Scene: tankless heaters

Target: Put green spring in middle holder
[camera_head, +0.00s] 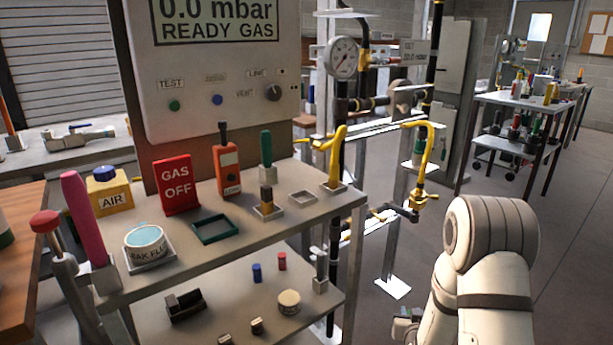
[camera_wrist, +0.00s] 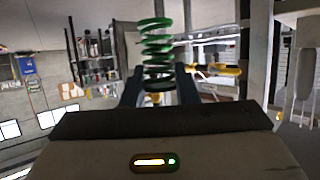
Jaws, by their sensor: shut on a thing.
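A green coil spring (camera_wrist: 156,45) stands upright in the wrist view. My gripper (camera_wrist: 158,84) is shut on its lower end, with a dark bluish finger on each side. The spring is not clearly seen in the head view, where my arm is at the lower right. I cannot tell which holder the task calls middle.
A round tin (camera_head: 145,236), a red GAS OFF sign (camera_head: 176,185), an orange meter (camera_head: 227,168) and a yellow AIR box (camera_head: 108,193) stand on the bench. A pipe rig with a gauge (camera_head: 343,57) stands beyond its right end.

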